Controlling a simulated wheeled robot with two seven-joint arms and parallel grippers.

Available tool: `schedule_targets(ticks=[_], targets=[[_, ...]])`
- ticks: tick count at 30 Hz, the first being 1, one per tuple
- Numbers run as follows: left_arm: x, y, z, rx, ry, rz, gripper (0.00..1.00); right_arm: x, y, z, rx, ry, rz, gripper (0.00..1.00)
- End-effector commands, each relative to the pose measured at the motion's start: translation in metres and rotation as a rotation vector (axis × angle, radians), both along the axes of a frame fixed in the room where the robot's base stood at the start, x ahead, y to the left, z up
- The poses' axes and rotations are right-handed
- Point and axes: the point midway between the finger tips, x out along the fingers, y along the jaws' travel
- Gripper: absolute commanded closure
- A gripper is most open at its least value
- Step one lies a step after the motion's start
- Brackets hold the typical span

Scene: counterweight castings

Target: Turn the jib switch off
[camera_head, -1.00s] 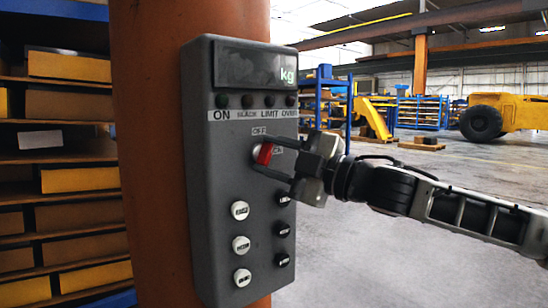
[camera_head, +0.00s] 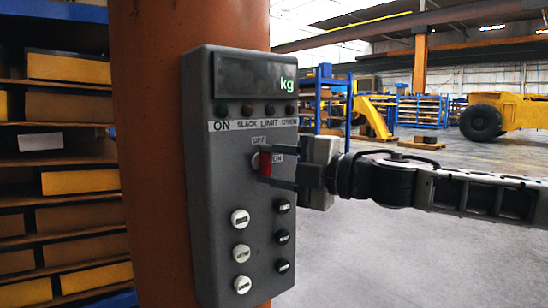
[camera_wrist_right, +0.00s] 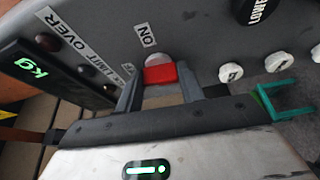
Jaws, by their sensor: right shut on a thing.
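The jib switch has a red handle (camera_head: 265,163) on the front of a grey control box (camera_head: 212,170). OFF is printed above it and ON to its right. The handle stands about upright in the head view. My right gripper (camera_head: 269,169) reaches in from the right, its fingers shut on the red handle. In the right wrist view the handle (camera_wrist_right: 160,73) sits between the two fingers of the gripper (camera_wrist_right: 160,90), beside the ON label. My left gripper is not in view.
The box is fixed to an orange column (camera_head: 150,150). Its display (camera_head: 255,72) shows a green "kg". White buttons (camera_head: 241,251) and black buttons (camera_head: 282,237) sit below the switch. Shelves with boxes (camera_head: 70,180) stand at left. The floor at right is open.

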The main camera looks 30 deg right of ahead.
Motion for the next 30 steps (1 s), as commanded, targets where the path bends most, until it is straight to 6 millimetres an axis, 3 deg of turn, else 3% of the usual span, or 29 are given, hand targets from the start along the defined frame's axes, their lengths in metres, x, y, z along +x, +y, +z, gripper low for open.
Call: schedule_targets(ticks=[22,23,25,30], targets=[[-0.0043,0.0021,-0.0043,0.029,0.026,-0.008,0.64,-0.0001,0.0003,0.0002,-0.095,-0.008,0.001,0.85],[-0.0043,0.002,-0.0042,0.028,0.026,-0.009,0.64,-0.0001,0.0003,0.0002,-0.095,-0.008,0.001,0.59],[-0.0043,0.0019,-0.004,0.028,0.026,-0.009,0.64,-0.0001,0.0003,0.0002,-0.095,-0.008,0.001,0.4],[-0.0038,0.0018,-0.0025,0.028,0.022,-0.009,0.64,-0.0001,0.0002,0.0003,-0.093,-0.007,0.0,0.4]])
